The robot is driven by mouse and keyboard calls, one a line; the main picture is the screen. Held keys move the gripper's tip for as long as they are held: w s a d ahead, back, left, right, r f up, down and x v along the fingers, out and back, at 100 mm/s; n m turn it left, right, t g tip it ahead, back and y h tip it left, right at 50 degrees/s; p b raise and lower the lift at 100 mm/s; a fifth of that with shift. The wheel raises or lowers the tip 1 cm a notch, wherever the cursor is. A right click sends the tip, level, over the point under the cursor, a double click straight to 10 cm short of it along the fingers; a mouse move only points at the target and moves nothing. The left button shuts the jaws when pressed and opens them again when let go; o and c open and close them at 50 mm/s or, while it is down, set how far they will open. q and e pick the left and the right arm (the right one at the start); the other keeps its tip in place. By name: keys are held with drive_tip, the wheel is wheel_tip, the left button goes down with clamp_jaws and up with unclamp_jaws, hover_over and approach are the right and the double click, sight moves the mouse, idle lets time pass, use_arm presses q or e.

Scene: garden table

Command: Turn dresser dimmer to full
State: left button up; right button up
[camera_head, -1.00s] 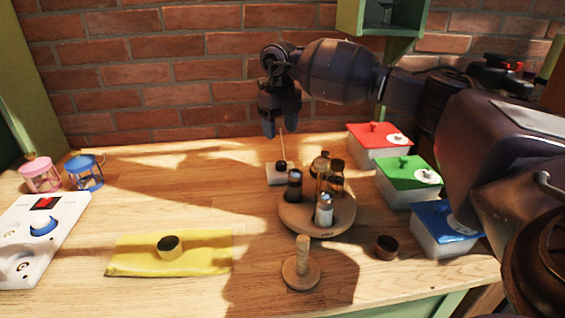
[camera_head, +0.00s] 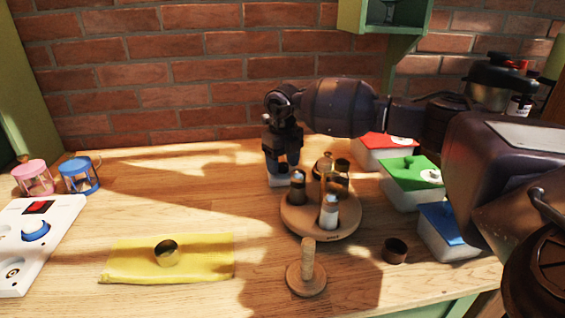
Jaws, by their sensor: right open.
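My right gripper (camera_head: 281,170) reaches in from the right and points down at the back of the table. It is open. Its fingers are at a small white base (camera_head: 279,183), which earlier showed a black knob and a thin upright rod. Now the gripper hides most of it, and I cannot tell whether the fingers touch it. A white panel (camera_head: 52,222) at the left edge carries a blue knob (camera_head: 36,230) and a red switch (camera_head: 39,207). I cannot tell which of these is the dimmer. My left gripper is not in view.
A round wooden tray (camera_head: 321,228) with several bottles stands close in front of the gripper. Boxes with red (camera_head: 385,145), green (camera_head: 410,172) and blue (camera_head: 444,222) lids stand at right. A yellow cloth (camera_head: 125,262) and a wooden peg stand (camera_head: 307,276) are in front. The table's left middle is clear.

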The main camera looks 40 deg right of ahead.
drive_tip(key=shift+c, duration=0.2)
drive_tip(key=c, duration=0.9)
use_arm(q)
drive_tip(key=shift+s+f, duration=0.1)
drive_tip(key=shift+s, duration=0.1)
use_arm(e)
drive_tip(key=shift+n, duration=0.7)
drive_tip(key=o, duration=0.9)
drive_tip(key=shift+o, duration=0.2)
